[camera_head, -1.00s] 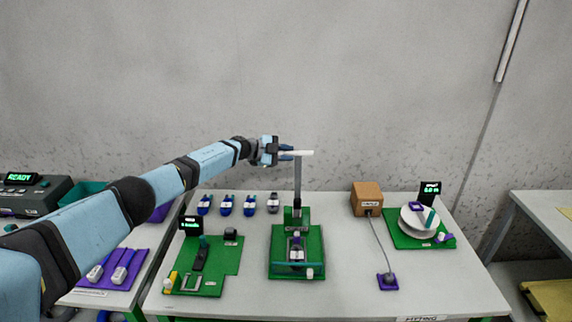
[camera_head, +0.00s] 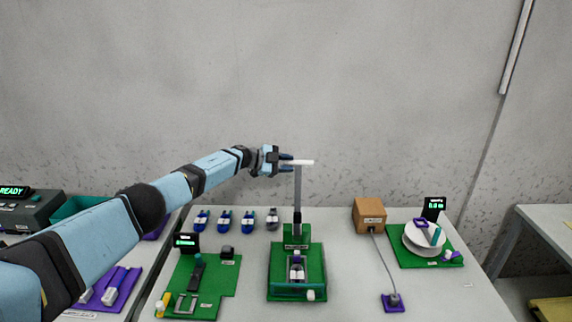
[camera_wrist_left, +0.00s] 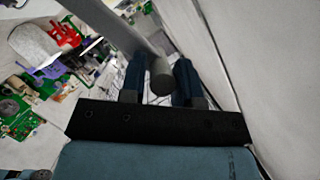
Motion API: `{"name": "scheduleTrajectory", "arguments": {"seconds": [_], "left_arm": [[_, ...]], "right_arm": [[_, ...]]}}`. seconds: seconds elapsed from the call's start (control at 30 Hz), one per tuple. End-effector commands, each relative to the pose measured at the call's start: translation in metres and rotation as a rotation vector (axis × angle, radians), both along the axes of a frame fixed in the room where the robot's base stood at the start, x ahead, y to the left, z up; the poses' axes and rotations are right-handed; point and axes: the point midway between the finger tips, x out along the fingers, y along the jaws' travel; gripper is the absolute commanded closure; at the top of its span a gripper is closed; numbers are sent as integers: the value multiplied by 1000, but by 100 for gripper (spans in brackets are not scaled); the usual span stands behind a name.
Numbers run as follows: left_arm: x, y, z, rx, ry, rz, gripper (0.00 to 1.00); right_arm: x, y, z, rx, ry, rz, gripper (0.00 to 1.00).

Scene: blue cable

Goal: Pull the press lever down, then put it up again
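The press (camera_head: 297,258) stands on a green base in the middle of the bench. Its grey lever arm (camera_head: 297,190) stands upright, with a pale horizontal handle bar (camera_head: 304,162) at the top. My left gripper (camera_head: 287,160) reaches in from the left at the handle's left end. In the left wrist view, the round end of the handle (camera_wrist_left: 160,77) fills the gap between the two dark blue fingers (camera_wrist_left: 160,72), which look shut on it. A dark device with a white label (camera_head: 296,267) sits in the press bed. My right gripper is not in view.
Several blue and grey devices (camera_head: 236,219) stand in a row behind. A green fixture board (camera_head: 214,278) is on the left, a brown box (camera_head: 369,214) and a white-dished scale (camera_head: 424,238) on the right. The wall behind is bare.

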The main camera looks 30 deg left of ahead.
Motion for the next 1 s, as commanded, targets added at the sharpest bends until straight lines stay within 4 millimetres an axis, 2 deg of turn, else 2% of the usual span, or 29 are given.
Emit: {"name": "scheduleTrajectory", "arguments": {"seconds": [0.03,0.07,0.33,0.47,0.73,1.0], "left_arm": [[0,-3,-1,0,2,-5,56],[0,-3,-1,0,2,-5,52],[0,-1,0,-1,1,-3,52],[-5,6,2,0,0,-2,52],[-39,44,15,2,1,-1,52],[-75,83,30,2,1,-2,52]], "right_arm": [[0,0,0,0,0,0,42],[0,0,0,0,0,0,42],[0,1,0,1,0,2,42],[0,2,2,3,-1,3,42],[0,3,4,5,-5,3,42],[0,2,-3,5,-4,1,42]]}}
